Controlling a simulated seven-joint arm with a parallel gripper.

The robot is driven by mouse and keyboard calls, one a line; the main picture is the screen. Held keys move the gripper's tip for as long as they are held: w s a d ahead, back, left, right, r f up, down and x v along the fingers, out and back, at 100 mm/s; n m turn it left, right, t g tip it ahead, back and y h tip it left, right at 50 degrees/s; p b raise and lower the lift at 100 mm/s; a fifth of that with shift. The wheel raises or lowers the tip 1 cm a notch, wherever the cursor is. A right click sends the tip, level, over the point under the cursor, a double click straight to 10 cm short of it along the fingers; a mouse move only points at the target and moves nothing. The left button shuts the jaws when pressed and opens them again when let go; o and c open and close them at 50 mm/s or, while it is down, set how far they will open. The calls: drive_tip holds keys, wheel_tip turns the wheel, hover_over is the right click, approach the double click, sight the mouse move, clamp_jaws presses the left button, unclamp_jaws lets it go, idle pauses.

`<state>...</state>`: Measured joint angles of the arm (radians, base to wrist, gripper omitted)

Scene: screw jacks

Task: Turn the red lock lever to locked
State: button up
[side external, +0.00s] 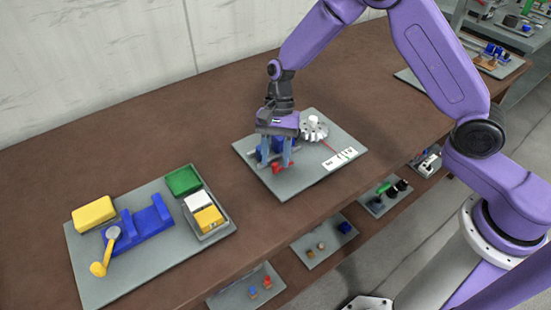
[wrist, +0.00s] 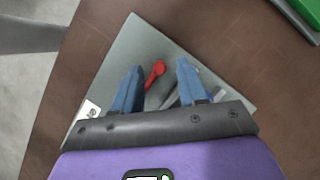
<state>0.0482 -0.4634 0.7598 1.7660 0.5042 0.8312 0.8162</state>
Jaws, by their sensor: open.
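The red lock lever (side external: 277,168) is low on the front part of a grey base plate (side external: 316,178) in the side external view. In the wrist view the red lever (wrist: 158,68) shows between my two blue fingers, with its round end beyond the fingertips. My gripper (side external: 277,163) points down over the plate, open, with a finger on either side of the lever. In the wrist view my gripper (wrist: 160,70) shows a clear gap around the lever; contact cannot be told. A blue body on the plate is mostly hidden behind my gripper.
On the same plate stand a white-topped toothed knob (side external: 314,128) and a white label strip (side external: 340,159) with a red pointer. To the left lies another grey plate (side external: 150,275) with a blue vise-like block, a yellow crank and coloured blocks. Brown table between them is clear.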

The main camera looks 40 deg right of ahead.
drive_tip(key=shift+x, duration=0.75)
clamp_jaws()
